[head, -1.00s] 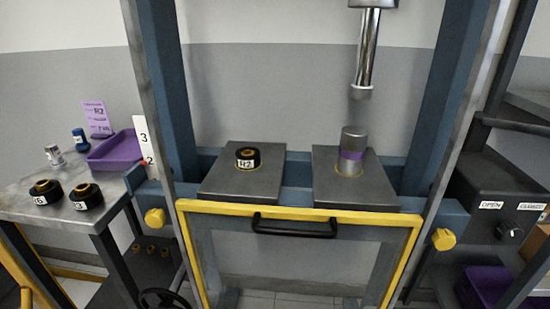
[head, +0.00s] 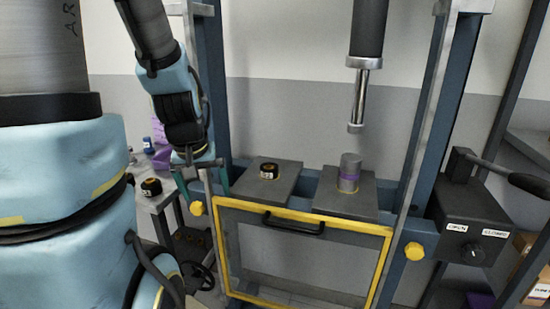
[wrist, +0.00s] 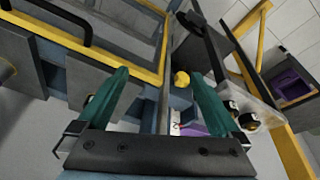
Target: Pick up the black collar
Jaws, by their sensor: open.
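A black collar (head: 269,171) with an orange-yellow inner ring and a white label lies on the left grey plate (head: 284,186) of the press frame. Another black collar (head: 151,187) sits on the side table at the left, and two such collars (wrist: 229,106) show at the right of the wrist view. My gripper (head: 203,190) points down, open and empty, left of the left plate and apart from the collars. Its green fingers (wrist: 159,75) stand wide apart in the wrist view with nothing between them. My arm hides part of the side table.
The yellow-edged guard (head: 305,216) has a black handle. A blue post (head: 220,90) rises beside my gripper. A control box (head: 470,222) is at the right.

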